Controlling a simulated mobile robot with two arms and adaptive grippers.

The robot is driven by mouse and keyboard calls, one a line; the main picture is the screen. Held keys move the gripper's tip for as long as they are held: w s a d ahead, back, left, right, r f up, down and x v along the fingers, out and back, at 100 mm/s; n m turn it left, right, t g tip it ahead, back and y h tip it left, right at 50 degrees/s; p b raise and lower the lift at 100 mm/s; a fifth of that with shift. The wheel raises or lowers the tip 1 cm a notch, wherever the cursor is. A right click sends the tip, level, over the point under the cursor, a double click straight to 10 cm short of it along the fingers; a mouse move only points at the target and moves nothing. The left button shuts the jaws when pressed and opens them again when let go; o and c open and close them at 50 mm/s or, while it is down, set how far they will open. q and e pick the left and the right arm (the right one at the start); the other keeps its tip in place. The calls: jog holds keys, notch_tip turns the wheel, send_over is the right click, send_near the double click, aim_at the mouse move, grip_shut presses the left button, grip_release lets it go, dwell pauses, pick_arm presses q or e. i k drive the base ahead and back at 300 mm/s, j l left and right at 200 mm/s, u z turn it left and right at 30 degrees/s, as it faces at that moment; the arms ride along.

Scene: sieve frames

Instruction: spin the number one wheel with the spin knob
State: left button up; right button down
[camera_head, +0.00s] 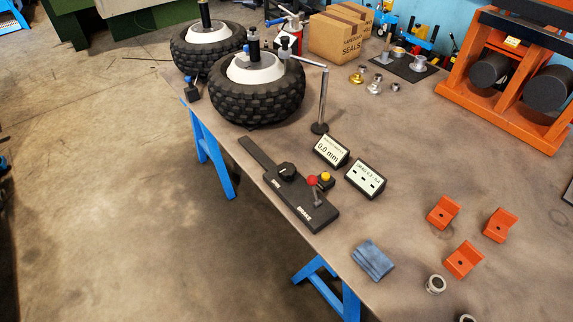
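A black control panel (300,207) lies along the near left edge of the table. Its round black spin knob (287,171) sits near the middle, by a label that seems to read SPIN. A grey brake lever (317,197) stands by the word BRAKE. Two black knobbly wheels with white hubs lie flat at the back left: a nearer wheel (257,101) and a farther wheel (190,57). I cannot read a number on either, so I cannot tell which is number one. Neither of my grippers is in view.
A runout display (331,150) reads 0.0 mm; another display (366,179) shows dashes. A gauge stand (321,108) rises beside the nearer wheel. A blue cloth (373,260) and orange blocks (443,212) lie at right.

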aim_at(286, 171)
jog(key=i+j, duration=0.25)
jog(key=i+j+z, duration=0.35)
jog(key=j, duration=0.25)
jog(key=i+j+z, duration=0.2)
jog(key=j, duration=0.15)
jog(key=j+z, duration=0.2)
jog(key=j, duration=0.15)
jog(key=i, duration=0.05)
